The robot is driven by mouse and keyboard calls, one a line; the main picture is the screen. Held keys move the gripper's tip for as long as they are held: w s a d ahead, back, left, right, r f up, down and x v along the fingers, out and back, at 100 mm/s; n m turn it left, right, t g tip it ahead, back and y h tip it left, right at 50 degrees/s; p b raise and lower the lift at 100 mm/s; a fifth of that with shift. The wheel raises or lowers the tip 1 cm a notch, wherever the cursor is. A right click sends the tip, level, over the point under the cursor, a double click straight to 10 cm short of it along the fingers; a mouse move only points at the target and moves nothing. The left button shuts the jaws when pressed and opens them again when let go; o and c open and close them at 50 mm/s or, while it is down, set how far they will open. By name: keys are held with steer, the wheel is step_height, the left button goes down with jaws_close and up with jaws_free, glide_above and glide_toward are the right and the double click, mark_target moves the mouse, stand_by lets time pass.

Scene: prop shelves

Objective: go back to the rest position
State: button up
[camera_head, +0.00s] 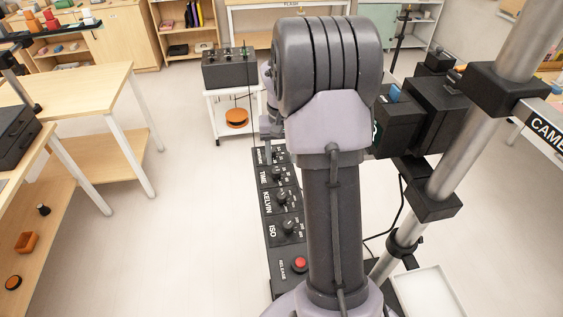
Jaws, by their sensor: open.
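My arm fills the middle of the head view, with its thick upright link and a large rounded grey joint at the top. Small parts of the arm show behind the left side of that joint, just above the black control panel (271,235). My gripper's fingers are hidden behind the arm, so I cannot see them or anything between them. The panel stands left of the arm, with dials marked TIME, KELVIN and ISO and a red release button (300,264).
A white cart (215,108) carries a black box with knobs (229,68). Wooden tables (85,88) stand at left, one holding a black case (14,138). A metal pole (455,150) with black boxes (436,105) is close at right. Clear floor (190,240) lies left of the panel.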

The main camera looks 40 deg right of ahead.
stand_by(0.3)
steer(key=s+a+r+n+t+b, duration=0.1)
steer(key=s+a+r+t+b, duration=0.25)
steer(key=a, duration=0.85)
steer(key=s+a+r+n+t+b, duration=0.15)
steer(key=s+a+r, duration=0.4)
steer(key=a, duration=0.55)
steer(key=s+a+f+y+b, duration=0.1)
steer(key=s+a+y+b, duration=0.1)
steer(key=s+a, duration=0.5)
steer(key=shift+s+a+f+t, duration=0.2)
steer(key=shift+s+a+t, duration=0.15)
steer(key=shift+s, duration=0.65)
steer(key=shift+w+d+n, duration=0.1)
steer(key=shift+n, duration=0.15)
steer(key=shift+c, duration=1.1)
jaws_close()
